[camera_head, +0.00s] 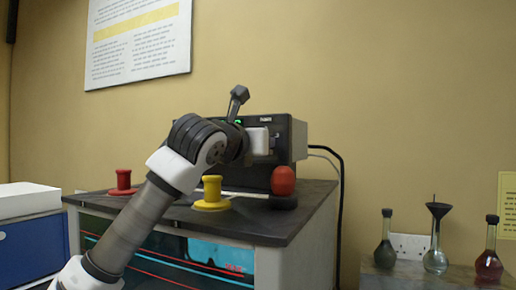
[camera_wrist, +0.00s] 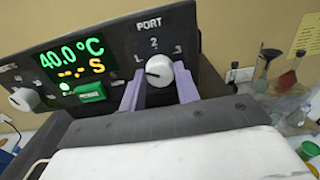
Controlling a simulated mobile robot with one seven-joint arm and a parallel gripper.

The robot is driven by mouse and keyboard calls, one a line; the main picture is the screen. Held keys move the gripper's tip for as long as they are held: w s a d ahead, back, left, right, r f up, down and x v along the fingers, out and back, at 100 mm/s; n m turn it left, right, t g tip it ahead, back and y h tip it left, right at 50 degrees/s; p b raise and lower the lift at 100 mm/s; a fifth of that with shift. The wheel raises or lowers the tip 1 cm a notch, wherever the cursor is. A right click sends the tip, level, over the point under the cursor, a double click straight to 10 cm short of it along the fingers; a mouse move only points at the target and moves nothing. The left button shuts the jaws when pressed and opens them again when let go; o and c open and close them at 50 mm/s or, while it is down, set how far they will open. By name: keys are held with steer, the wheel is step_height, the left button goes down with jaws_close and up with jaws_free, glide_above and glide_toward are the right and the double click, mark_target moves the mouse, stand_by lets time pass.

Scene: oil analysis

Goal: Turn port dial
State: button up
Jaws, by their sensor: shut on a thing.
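The port dial (camera_wrist: 159,70) is a white round knob under the label PORT on the black panel (camera_wrist: 110,62). The numbers 1, 2 and 3 are spread around its upper side. A dark mark shows on the knob's left side, seemingly toward 1. My gripper (camera_wrist: 159,83) has its two purple fingers on the left and right of the dial and is shut on it. In the head view, my gripper (camera_head: 262,142) is at the front of the black instrument (camera_head: 290,138), and the dial is hidden there.
A green display and green button (camera_wrist: 90,92) lie left of the dial. A yellow spool (camera_head: 212,194), a red spool (camera_head: 123,182) and a red bulb (camera_head: 283,180) on a dark base stand on the bench (camera_head: 270,225). Flasks (camera_head: 436,250) stand at the right.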

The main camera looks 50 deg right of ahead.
stand_by(0.4)
steer(key=o, duration=1)
steer(key=shift+c, duration=0.2)
steer(key=shift+a, duration=0.1)
steer(key=b+v, duration=0.4)
steer(key=v, duration=0.9)
steer(key=shift+s+a, duration=0.15)
steer(key=shift+a, duration=0.15)
